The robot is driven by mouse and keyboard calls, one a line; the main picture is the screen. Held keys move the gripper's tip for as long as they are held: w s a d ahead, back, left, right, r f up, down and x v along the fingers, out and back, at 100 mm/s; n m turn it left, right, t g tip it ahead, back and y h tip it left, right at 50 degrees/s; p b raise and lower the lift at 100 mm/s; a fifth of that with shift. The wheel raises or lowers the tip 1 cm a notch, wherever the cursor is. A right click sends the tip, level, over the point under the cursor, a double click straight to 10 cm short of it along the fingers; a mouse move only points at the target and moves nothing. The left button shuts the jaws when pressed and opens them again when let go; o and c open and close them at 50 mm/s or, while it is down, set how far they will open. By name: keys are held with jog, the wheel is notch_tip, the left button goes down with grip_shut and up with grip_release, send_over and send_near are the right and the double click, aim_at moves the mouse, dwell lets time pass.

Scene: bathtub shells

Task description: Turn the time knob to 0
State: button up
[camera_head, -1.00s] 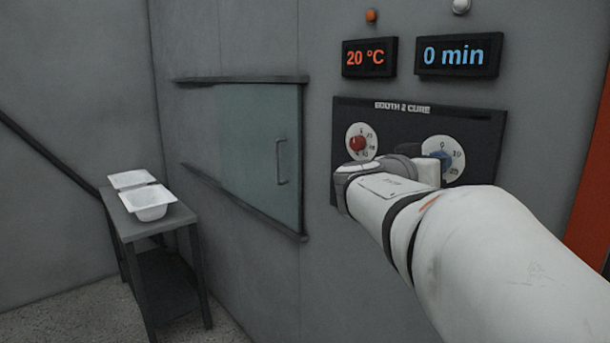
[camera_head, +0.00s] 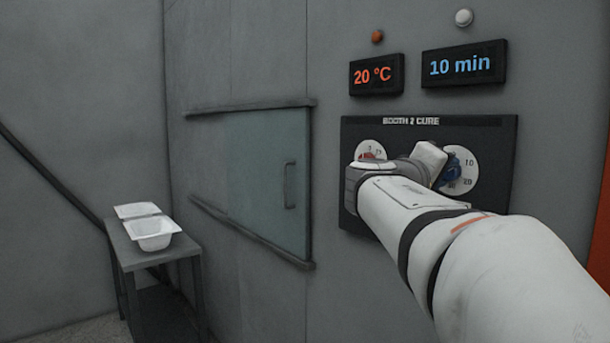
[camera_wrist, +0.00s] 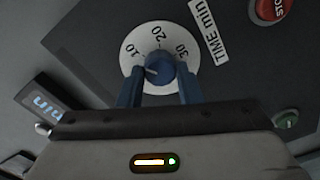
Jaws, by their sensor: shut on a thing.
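The blue time knob (camera_wrist: 160,70) sits on a white dial marked 10, 20 and 30 beside a "TIME min" label in the wrist view. Its pointer faces the 10 mark. My gripper (camera_wrist: 160,88) has its two blue fingers on either side of the knob, shut on it. In the head view the time knob (camera_head: 451,173) is partly hidden by my gripper (camera_head: 440,170). The time display (camera_head: 463,64) above the panel reads 10 min in blue.
The red temperature knob (camera_head: 368,156) is mostly hidden behind my arm. The temperature display (camera_head: 377,75) reads 20 °C. A glass door (camera_head: 255,178) and a table with white shells (camera_head: 154,232) are left.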

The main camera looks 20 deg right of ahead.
jog(key=n+p, duration=0.1)
jog(key=n, duration=0.9)
jog(key=shift+r+p, duration=0.1)
jog(key=shift+p, duration=0.25)
jog(key=shift+n, duration=0.4)
jog(key=o, duration=1)
jog(key=v, duration=0.7)
jog(key=shift+s+a, duration=0.15)
jog(key=shift+a, duration=0.15)
jog(key=shift+p, duration=0.3)
